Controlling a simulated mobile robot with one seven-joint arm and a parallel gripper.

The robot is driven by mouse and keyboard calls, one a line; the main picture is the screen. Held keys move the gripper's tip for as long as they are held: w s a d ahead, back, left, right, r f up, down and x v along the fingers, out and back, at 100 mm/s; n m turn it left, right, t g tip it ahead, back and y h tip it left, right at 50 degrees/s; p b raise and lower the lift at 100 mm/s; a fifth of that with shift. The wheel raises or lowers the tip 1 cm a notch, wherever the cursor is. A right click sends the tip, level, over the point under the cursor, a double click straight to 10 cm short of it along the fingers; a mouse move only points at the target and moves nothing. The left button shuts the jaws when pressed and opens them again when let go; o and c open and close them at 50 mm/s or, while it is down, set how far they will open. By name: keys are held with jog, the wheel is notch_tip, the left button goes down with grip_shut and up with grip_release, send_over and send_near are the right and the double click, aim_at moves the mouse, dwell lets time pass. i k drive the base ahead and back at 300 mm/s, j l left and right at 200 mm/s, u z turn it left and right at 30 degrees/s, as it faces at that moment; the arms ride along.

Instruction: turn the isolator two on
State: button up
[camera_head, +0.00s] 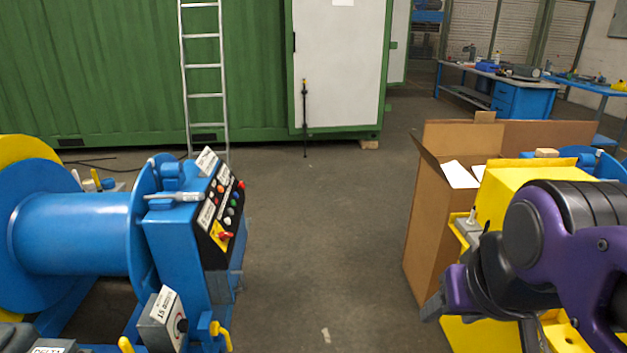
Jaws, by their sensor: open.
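A blue winch machine with a large drum (75,232) stands at the left. Its sloping black control panel (222,212) carries coloured buttons, white labels and a red rotary handle on a yellow plate (224,236). Below it, a grey box (163,320) with a white label has a dark round knob on its side. The label writing is too small to read surely, so I cannot tell which switch is isolator two. My purple and black arm is at the right, with my gripper (482,322) low, open and well apart from the panel; its fingers are partly hidden.
An open cardboard box (432,215) and a yellow machine (508,190) stand at the right, close to my arm. A ladder (205,95) leans on the green container (110,70) behind. Bare floor (320,230) lies between the machines. Blue workbenches (500,90) are far right.

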aim_at(222, 235)
jog(key=i, duration=0.55)
jog(key=i+l+u, duration=0.1)
jog(key=i, duration=0.45)
jog(key=i+u, duration=0.2)
jog(key=u, duration=0.15)
jog(key=i+u, duration=0.35)
jog(key=i+l+u, duration=0.1)
jog(key=u, duration=0.3)
